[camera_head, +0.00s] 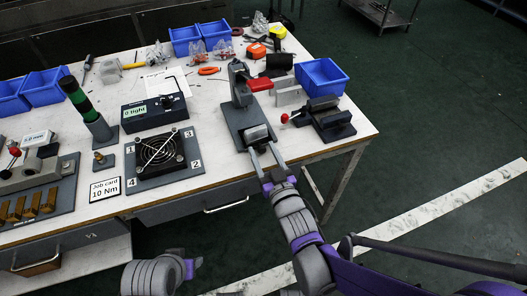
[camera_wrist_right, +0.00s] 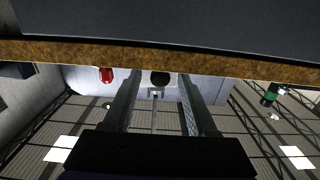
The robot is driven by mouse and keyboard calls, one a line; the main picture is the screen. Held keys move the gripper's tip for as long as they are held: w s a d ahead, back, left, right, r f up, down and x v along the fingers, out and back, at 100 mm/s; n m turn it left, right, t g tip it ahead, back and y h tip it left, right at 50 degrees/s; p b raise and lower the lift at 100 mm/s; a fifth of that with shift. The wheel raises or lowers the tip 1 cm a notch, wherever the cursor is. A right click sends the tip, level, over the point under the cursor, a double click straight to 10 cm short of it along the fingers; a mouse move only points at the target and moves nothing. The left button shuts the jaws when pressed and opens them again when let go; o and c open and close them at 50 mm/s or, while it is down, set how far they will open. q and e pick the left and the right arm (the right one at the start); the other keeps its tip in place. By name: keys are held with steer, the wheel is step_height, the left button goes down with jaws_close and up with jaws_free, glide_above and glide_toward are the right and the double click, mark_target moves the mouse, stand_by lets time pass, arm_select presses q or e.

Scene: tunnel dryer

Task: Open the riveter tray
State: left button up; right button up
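The riveter (camera_head: 240,92) is a grey upright press with a red handle (camera_head: 260,85), standing near the right front of the table. A grey rounded piece (camera_head: 258,134) sits at the front of its base; I cannot tell whether this is the tray. My right gripper (camera_head: 264,160) is open, its two fingers apart and pointing at the front of the riveter from the table's front edge. In the right wrist view, the fingers (camera_wrist_right: 160,98) flank a dark round part (camera_wrist_right: 160,78), with a visible gap to each side.
A black clamp-like fixture (camera_head: 325,120) with a red knob stands right of the riveter, with a blue bin (camera_head: 321,77) behind it. A fan on a plate (camera_head: 160,152) lies left. The table's front edge (camera_wrist_right: 240,65) crosses the wrist view. Floor is open at right.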

steer(key=v, duration=1)
steer(key=shift+s+d+p, duration=0.15)
steer(key=shift+s+p, duration=0.2)
steer(key=shift+s, duration=0.05)
